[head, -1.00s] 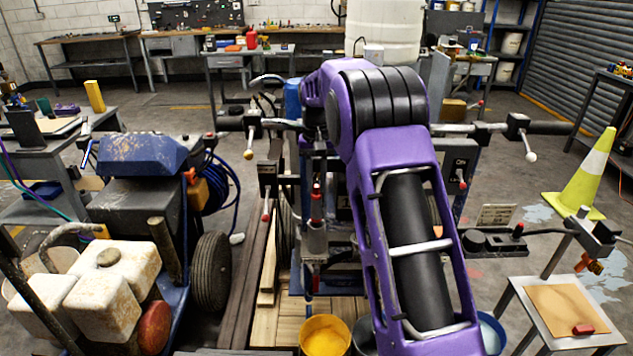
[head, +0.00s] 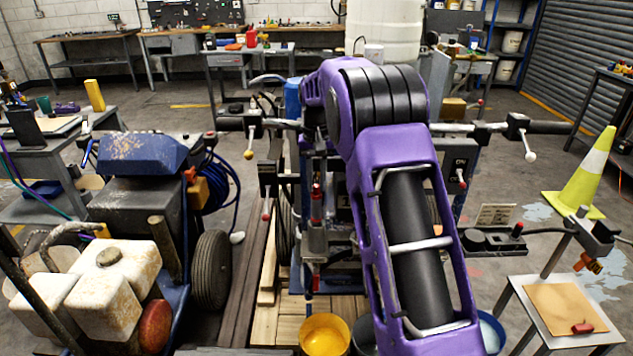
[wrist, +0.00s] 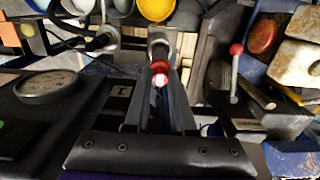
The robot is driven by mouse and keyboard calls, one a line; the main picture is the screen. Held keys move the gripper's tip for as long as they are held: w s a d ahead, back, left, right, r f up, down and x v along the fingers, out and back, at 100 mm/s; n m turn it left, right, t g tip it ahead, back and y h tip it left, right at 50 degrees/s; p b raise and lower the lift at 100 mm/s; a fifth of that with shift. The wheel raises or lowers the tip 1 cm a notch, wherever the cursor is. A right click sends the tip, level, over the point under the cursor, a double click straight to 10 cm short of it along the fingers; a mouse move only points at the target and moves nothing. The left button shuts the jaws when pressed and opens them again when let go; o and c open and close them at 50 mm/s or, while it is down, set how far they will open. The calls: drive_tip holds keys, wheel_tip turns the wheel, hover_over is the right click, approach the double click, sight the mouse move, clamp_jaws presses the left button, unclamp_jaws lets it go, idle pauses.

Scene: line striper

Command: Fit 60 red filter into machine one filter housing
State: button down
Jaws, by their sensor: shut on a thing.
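The red filter (wrist: 159,68) is between the fingertips of my gripper (wrist: 160,82) in the wrist view, which is shut on it. Its pale end faces the camera. A grey metal cylinder (wrist: 160,47), which looks like the filter housing, sits just beyond the filter and in line with it. I cannot tell whether the filter is inside it or only touching. In the head view a small red upright piece (head: 316,192), likely the filter, stands above a grey cylinder (head: 316,240).
A round gauge (wrist: 46,86) and a red-knobbed lever (wrist: 236,50) flank my gripper closely. A yellow-filled bucket (head: 325,336) stands below. A rusty white tank (head: 108,280) and wheeled machine are at left; a small table (head: 560,300) and cone (head: 588,175) are at right.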

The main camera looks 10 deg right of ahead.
sight(317, 193)
drive_tip(key=shift+f+b, duration=1.85)
drive_tip(key=shift+f, duration=3.15)
idle(1.2)
drive_tip(key=c, duration=0.7)
unclamp_jaws()
drive_tip(key=shift+o, duration=0.3)
drive_tip(key=shift+o, duration=1.4)
drive_tip(key=shift+r+p, duration=2)
drive_tip(key=shift+r, duration=1.5)
